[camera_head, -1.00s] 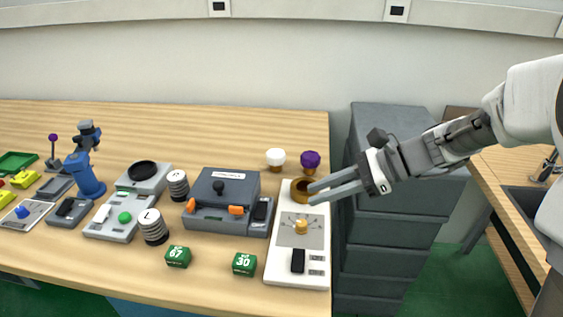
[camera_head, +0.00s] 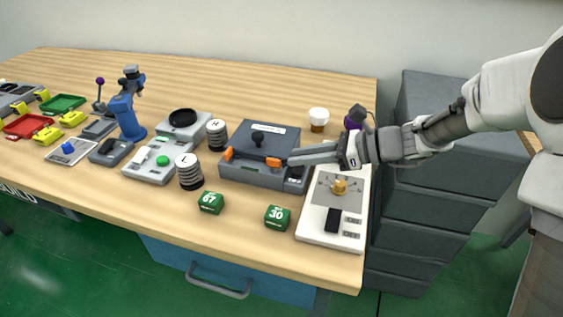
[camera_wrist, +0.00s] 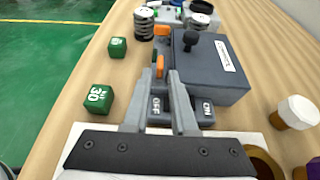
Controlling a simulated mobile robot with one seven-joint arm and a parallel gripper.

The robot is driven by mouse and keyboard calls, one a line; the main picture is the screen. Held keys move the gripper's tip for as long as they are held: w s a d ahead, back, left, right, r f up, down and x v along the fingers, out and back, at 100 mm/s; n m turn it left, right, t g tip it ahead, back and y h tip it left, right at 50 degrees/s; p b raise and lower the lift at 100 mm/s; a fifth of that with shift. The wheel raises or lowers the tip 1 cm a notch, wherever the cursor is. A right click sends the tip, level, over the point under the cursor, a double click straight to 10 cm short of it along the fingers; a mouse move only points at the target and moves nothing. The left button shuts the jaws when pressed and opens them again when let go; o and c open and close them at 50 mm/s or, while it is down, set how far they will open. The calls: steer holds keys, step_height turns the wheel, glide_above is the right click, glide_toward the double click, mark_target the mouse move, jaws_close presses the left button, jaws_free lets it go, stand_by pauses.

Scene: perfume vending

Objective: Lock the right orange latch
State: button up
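The right orange latch (camera_head: 273,162) is on the front of a dark grey box (camera_head: 262,141) with a black knob on its lid. The left orange latch (camera_head: 228,154) is on the same front face. My gripper (camera_head: 292,160) reaches in from the right, its tips close beside the right latch. In the wrist view my gripper (camera_wrist: 160,76) is open, with a gap between the two fingers. There the right latch (camera_wrist: 160,65) shows at the far end of that gap; I cannot tell whether a finger touches it. The left latch (camera_wrist: 160,31) is farther off.
An OFF/ON switch panel (camera_wrist: 205,108) adjoins the box, partly behind my fingers. A white panel with a gold knob (camera_head: 340,186) lies below my gripper. Green cubes (camera_head: 278,217) and ribbed cylinders (camera_head: 189,172) stand nearby. A white-topped bottle (camera_head: 318,120) stands behind.

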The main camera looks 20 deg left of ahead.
mark_target(276, 159)
steer(key=x, duration=0.5)
steer(key=shift+b, duration=0.4)
jaws_close()
